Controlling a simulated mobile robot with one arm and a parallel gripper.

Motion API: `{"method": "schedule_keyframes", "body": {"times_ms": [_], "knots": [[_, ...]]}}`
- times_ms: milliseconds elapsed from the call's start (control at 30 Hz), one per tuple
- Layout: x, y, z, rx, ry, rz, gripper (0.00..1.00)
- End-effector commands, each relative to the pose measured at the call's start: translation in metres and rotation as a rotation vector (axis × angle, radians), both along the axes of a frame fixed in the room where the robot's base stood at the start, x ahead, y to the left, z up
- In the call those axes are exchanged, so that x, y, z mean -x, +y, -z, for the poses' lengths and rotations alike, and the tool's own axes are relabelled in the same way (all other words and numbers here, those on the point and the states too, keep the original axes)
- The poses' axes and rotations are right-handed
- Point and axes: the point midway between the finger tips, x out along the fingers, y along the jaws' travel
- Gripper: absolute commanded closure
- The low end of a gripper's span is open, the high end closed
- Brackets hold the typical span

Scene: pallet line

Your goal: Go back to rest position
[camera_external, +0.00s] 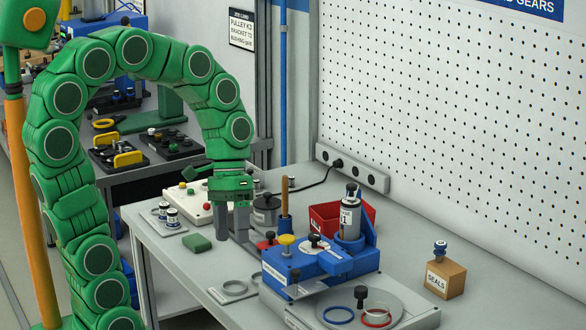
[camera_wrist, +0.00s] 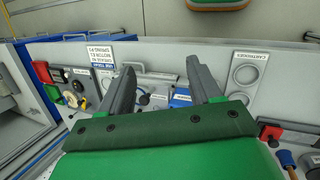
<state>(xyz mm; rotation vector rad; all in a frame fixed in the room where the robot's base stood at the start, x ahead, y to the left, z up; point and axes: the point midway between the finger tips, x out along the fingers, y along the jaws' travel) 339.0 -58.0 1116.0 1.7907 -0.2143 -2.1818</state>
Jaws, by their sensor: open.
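My gripper (camera_external: 230,222) hangs pointing down over the back left part of the grey workbench (camera_external: 210,268), beside a grey round pot with a black knob (camera_external: 266,209). Its two grey fingers are apart with nothing visible between them. In the wrist view the open fingers (camera_wrist: 161,66) also stand apart, above a light surface. My green arm arches up and over from the left in the external view.
A blue fixture (camera_external: 310,263) holds an upright labelled cartridge (camera_external: 350,217). A red bin (camera_external: 325,217), a wooden seals box (camera_external: 445,279), a green block (camera_external: 197,243) and a white button box (camera_external: 186,196) stand around. Coloured rings lie on a round plate (camera_external: 395,301) at the front.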

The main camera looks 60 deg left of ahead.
Motion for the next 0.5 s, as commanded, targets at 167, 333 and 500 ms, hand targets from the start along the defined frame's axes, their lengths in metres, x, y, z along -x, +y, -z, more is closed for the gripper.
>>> {"method": "schedule_keyframes", "body": {"times_ms": [167, 333, 500], "knots": [[0.051, 0.017, 0.013, -0.096, -0.002, 0.125, 0.37], [0.085, 0.035, 0.018, -0.190, -0.011, 0.165, 0.37], [0.107, 0.049, 0.020, -0.269, -0.026, 0.153, 0.37]]}}
